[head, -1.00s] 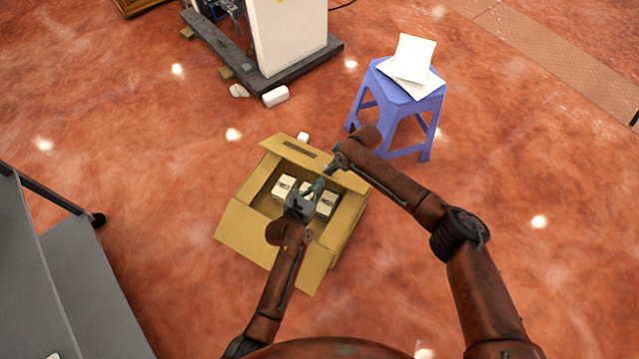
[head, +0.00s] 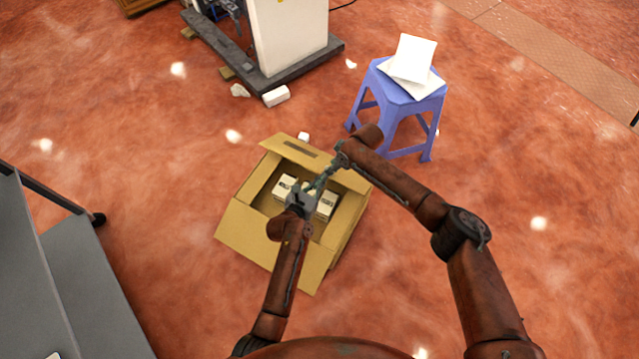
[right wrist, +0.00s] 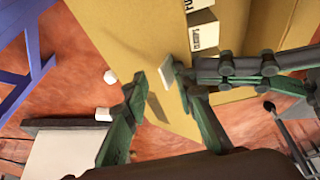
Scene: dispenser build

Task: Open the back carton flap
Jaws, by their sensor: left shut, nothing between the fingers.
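The open brown carton (head: 238,228) stands on the floor in the head view, with white boxes (head: 284,186) inside. Its back flap (head: 298,153), with a dark slot, lies tilted outward at the far side. My left gripper (head: 318,184) is shut and empty over the carton opening, just inside the back flap. My right gripper (head: 334,165) is near the flap's right part, close to the left one. In the right wrist view, its fingertips (right wrist: 155,80) are apart, with cardboard showing behind the gap. Contact with the flap cannot be told. The left gripper (right wrist: 205,72) also shows there.
A blue stool (head: 400,108) with white sheets (head: 412,62) stands behind and right of the carton. A white machine on a dark base (head: 300,65) stands at the back. Small white blocks (head: 276,96) lie on the floor. A grey surface (head: 80,265) is at the left.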

